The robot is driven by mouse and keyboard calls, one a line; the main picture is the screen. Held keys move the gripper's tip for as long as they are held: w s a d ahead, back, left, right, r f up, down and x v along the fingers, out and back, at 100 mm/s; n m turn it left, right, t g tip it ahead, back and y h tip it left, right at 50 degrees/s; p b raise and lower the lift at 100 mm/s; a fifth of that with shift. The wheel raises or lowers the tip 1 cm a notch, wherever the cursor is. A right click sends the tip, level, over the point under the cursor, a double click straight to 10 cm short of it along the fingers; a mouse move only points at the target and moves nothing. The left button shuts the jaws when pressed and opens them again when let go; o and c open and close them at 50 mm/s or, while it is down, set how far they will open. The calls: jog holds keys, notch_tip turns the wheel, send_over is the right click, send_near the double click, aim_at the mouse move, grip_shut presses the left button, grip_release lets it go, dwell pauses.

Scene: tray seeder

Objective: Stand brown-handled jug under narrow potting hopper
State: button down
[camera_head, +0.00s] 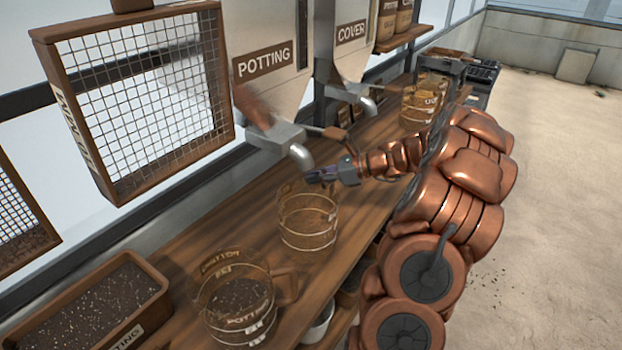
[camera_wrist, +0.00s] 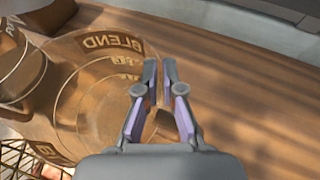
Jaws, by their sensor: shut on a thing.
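A clear jug (camera_head: 308,228) with pale bands stands on the wooden bench, below and close to the spout (camera_head: 301,157) of the hopper labelled POTTING (camera_head: 262,66). Exact alignment under the spout is hard to tell. My gripper (camera_head: 318,178) is at the jug's upper right side in the head view. In the wrist view my gripper (camera_wrist: 159,72) is shut on the jug's brown handle (camera_wrist: 160,121), partly hidden between the fingers. The jug (camera_wrist: 116,48) there bears the word BLEND. The jug looks upright and I see no contents.
Another clear jug (camera_head: 238,300), holding dark mix, stands at the front left beside a wooden trough (camera_head: 150,325) of soil. A COVER hopper (camera_head: 345,58) stands farther right, with more clear jugs (camera_head: 422,103) beyond. A mesh sieve (camera_head: 228,75) hangs at left. Bare bench (camera_head: 195,235) lies left.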

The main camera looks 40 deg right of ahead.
jog(key=shift+w+a+f, duration=0.1)
jog(key=shift+a+f, duration=0.05)
jog(key=shift+f, duration=0.1)
jog(key=shift+s+d+r, duration=0.2)
jog(key=shift+f, duration=0.15)
jog(key=c, duration=1.3)
grip_release()
jog(key=shift+r, duration=0.2)
jog(key=b+v, duration=0.2)
jog(key=v, duration=1)
